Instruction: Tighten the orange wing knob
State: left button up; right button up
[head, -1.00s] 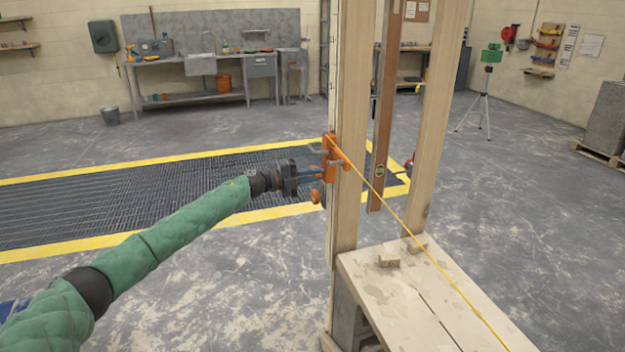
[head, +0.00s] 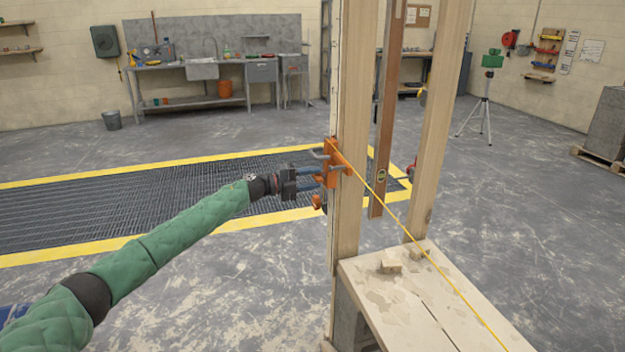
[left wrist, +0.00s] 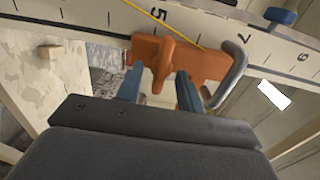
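The orange clamp (head: 333,160) is fixed to the edge of a wooden post, with a yellow string running from it. In the left wrist view, the orange wing knob (left wrist: 160,65) stands out from the clamp body (left wrist: 205,65). A grey bent rod (left wrist: 234,75) is beside it. My left gripper (head: 312,177) reaches the clamp from the left. In the left wrist view its two blue fingers (left wrist: 158,90) are apart, one on each side of the knob, with visible gaps. A small orange part (head: 317,201) shows below the fingers. My right gripper is not in view.
The wooden post (head: 352,120) carries a numbered scale strip (left wrist: 190,45). A spirit level (head: 382,140) hangs between the posts. A worn bench (head: 400,310) stands below the yellow string (head: 430,258). The floor to the left is open, with a yellow-edged grate (head: 120,195).

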pick_arm(q)
jog(key=shift+s+a, duration=0.1)
jog(key=shift+s, duration=0.15)
jog(key=b+v, duration=0.1)
jog(key=v, duration=0.6)
jog(key=shift+w+a+b, duration=0.2)
jog(key=shift+a+b, duration=0.15)
jog(key=shift+b, duration=0.05)
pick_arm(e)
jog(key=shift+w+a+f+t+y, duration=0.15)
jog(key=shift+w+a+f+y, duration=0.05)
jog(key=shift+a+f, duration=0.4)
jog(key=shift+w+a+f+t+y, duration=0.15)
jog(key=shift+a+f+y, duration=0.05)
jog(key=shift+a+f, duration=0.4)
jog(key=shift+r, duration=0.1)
